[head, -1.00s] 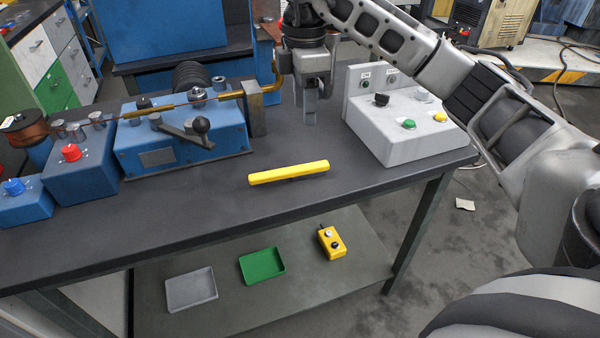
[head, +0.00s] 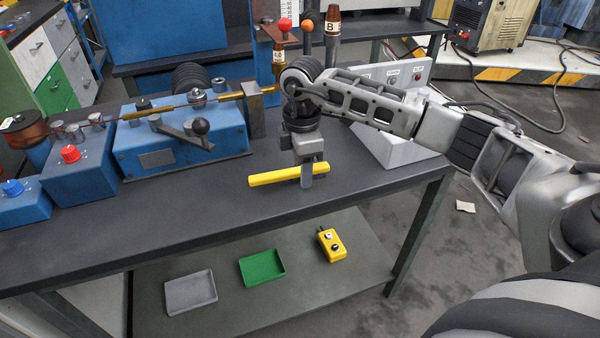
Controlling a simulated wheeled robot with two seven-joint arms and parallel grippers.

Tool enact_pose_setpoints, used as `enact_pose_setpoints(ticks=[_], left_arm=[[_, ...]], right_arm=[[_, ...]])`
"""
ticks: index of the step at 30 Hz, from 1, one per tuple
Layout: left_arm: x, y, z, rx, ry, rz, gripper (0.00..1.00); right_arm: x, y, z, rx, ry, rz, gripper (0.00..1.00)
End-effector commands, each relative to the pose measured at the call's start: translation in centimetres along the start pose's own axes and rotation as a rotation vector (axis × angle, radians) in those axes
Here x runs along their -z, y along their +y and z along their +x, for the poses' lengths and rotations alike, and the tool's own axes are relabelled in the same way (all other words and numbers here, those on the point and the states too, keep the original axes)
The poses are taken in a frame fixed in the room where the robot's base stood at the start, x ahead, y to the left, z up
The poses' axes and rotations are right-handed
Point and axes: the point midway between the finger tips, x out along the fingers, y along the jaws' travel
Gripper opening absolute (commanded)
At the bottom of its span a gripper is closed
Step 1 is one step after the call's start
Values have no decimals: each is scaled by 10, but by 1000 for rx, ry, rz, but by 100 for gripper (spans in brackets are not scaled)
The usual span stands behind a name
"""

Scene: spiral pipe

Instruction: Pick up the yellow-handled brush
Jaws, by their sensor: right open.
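The yellow-handled brush (head: 270,177) lies on the dark bench top, near the front edge; only its long yellow handle shows clearly. My right gripper (head: 307,182) points down at the right part of the handle, its fingers in front of and beside it. The jaws are open. I cannot tell whether the fingers touch the handle. My left gripper is out of view.
A blue pipe-winding machine (head: 180,140) stands behind and left of the brush. A grey control box (head: 395,150) is behind my right arm. The lower shelf holds a grey tray (head: 191,292), a green tray (head: 262,267) and a yellow button box (head: 331,245). The bench front-left is clear.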

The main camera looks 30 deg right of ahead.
Motion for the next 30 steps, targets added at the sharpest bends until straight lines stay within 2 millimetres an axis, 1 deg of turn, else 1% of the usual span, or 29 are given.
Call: enact_pose_setpoints(ticks=[2, 8, 9, 11, 12, 13, 23, 26, 29, 30], left_arm=[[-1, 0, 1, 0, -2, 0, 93], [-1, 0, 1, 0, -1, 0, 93], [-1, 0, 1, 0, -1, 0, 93], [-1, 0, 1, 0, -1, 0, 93], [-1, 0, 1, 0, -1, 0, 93], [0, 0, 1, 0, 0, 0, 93], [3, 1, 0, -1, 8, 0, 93], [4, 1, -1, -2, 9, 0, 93], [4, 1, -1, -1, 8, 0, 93], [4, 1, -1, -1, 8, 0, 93]], right_arm=[[0, 0, 3, -2, 1, -1, 45], [0, 0, 3, -2, 1, -1, 45], [0, 0, 3, -2, 1, -1, 34], [0, 0, 3, -2, 1, -1, 18], [0, 0, 3, -2, 1, -1, 6], [0, 0, 3, -1, 1, -1, 0], [1, 0, 1, -3, 2, -1, 0], [0, 1, -4, -3, 2, 0, 0], [1, 1, -13, -4, 4, 0, 0], [1, 1, -20, -6, 4, 0, 0]])
